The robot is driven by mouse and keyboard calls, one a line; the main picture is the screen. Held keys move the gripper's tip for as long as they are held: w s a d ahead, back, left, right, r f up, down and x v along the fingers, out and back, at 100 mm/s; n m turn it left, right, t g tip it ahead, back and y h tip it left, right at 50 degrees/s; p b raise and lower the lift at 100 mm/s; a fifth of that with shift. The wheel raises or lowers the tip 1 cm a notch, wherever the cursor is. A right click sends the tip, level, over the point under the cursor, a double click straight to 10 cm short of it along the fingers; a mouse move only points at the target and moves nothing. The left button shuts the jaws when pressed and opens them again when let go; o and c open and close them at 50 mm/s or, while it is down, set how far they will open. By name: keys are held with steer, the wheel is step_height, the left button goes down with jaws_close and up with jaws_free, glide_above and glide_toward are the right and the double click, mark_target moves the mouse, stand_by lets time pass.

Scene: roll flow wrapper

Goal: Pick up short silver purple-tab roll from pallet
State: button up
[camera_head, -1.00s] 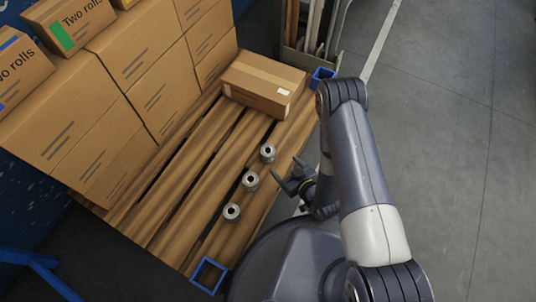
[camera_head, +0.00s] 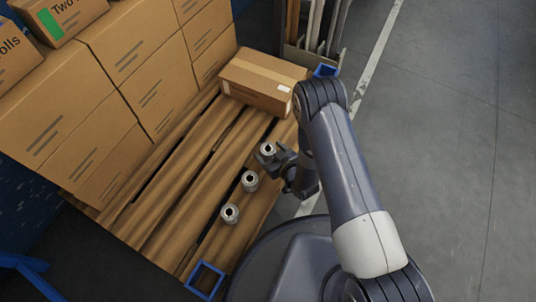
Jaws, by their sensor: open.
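Three short silver rolls stand upright in a row on the wooden pallet (camera_head: 188,215): a far roll (camera_head: 267,149), a middle roll (camera_head: 250,181) and a near roll (camera_head: 231,213). Each shows a dark centre hole. The tab colours are too small to tell, so I cannot say which roll has the purple tab. My gripper (camera_head: 270,157) is open at the far roll, its fingers reaching in from the right and low beside it. Part of this roll's lower side is hidden by the fingers. I cannot tell whether they touch it.
A closed cardboard box (camera_head: 263,80) lies on the pallet beyond the far roll. Stacked cartons (camera_head: 100,90) fill the left side. Blue square corner frames (camera_head: 206,280) mark the pallet's right edge. A rack with upright panels (camera_head: 310,45) stands behind. Grey floor at right is clear.

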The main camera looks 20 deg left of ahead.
steer(key=c, duration=1.1)
steer(key=shift+c, duration=0.2)
